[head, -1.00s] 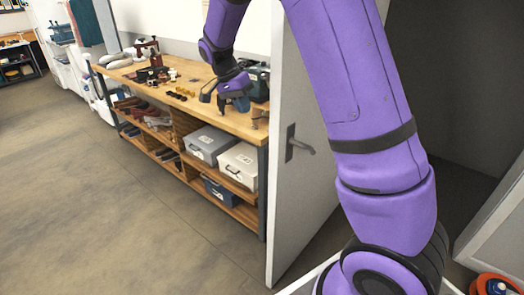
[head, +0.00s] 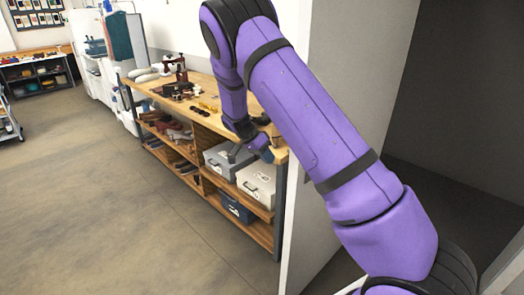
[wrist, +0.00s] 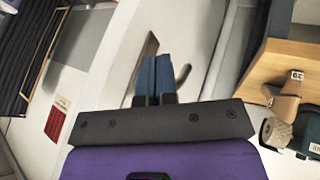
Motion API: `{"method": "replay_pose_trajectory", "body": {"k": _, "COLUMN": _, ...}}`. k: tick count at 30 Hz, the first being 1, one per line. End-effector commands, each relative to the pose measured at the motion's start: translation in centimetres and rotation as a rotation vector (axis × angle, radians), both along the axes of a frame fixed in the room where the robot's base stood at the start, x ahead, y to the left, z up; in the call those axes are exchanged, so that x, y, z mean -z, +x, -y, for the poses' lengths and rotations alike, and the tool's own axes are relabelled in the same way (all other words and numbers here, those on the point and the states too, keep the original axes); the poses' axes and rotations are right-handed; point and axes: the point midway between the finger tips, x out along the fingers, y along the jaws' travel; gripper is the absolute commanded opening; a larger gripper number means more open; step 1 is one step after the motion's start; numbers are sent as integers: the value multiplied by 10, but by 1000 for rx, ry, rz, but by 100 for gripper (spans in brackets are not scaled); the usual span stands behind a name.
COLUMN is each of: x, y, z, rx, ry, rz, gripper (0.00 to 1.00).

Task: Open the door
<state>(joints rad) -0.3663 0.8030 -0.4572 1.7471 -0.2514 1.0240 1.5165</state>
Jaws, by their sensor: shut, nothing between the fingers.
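The door (head: 383,45) is a pale panel standing at an angle in the head view, largely behind my purple arm. A dark space lies to its right. Its handle is hidden by my arm there. In the wrist view the pale door (wrist: 198,35) fills the middle, with a dark narrow plate and a curved lever handle (wrist: 183,76) just right of my fingers. My gripper (wrist: 154,60) is shut and empty, its blue fingers pointing at the door face beside the lever. I cannot tell whether they touch. My gripper (head: 262,150) also shows left of the door edge in the head view.
A wooden workbench (head: 205,105) with tools on top and boxes on its shelves stands behind and left of the door. The floor (head: 110,210) at left is clear. A dark shelf unit (head: 38,80) stands far back.

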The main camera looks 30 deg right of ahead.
Motion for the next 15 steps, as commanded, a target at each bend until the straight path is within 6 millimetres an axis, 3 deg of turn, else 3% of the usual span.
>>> {"method": "replay_pose_trajectory", "body": {"k": 6, "x": 32, "y": -15, "z": 20, "rx": 1, "ry": 1, "rz": -3, "gripper": 0}}
{"method": "replay_pose_trajectory", "body": {"k": 15, "x": 29, "y": -47, "z": 29, "rx": -1, "ry": 2, "rz": -1, "gripper": 0}}
